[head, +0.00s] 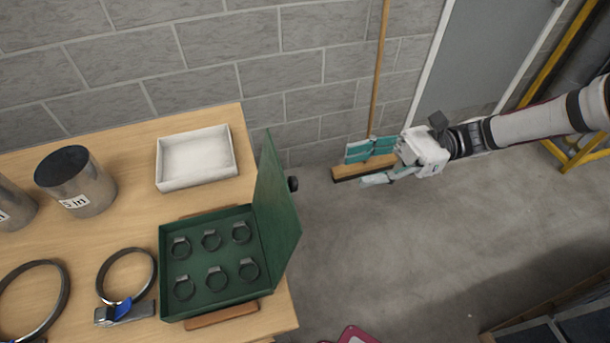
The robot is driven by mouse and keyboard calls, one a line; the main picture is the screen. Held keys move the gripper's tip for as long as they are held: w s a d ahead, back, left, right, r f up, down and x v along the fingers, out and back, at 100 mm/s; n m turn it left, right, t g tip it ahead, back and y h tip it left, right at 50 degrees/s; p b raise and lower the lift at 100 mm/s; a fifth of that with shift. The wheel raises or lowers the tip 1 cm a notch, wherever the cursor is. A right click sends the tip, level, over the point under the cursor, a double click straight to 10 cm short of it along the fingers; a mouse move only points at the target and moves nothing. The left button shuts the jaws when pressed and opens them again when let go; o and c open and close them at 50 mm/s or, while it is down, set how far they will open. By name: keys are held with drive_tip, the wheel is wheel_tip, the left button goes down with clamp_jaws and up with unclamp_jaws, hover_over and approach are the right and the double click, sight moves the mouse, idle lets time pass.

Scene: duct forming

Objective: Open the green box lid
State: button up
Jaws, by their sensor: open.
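The green box (215,300) sits at the right edge of the wooden table. Its green lid (275,210) stands up along the box's right side, roughly upright and leaning slightly outward, so the inside shows. Several dark ring clamps lie inside in two rows. A dark round knob (293,184) sticks out from the lid's outer side. My gripper (369,166) is open and empty, to the right of the lid and apart from it, beyond the table's edge. The lid's outer face is mostly hidden.
A white tray (198,184) lies behind the box. Metal cylinders (92,188) and ring clamps (127,252) with blue parts stand or lie on the table's left. A broom (377,70) leans on the block wall behind my gripper.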

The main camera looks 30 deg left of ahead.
sight(296, 184)
drive_tip(key=p+x, duration=0.3)
drive_tip(key=x, duration=0.9)
drive_tip(key=shift+d+f, duration=0.1)
drive_tip(key=shift+d, duration=0.05)
drive_tip(key=shift+c, duration=0.6)
clamp_jaws()
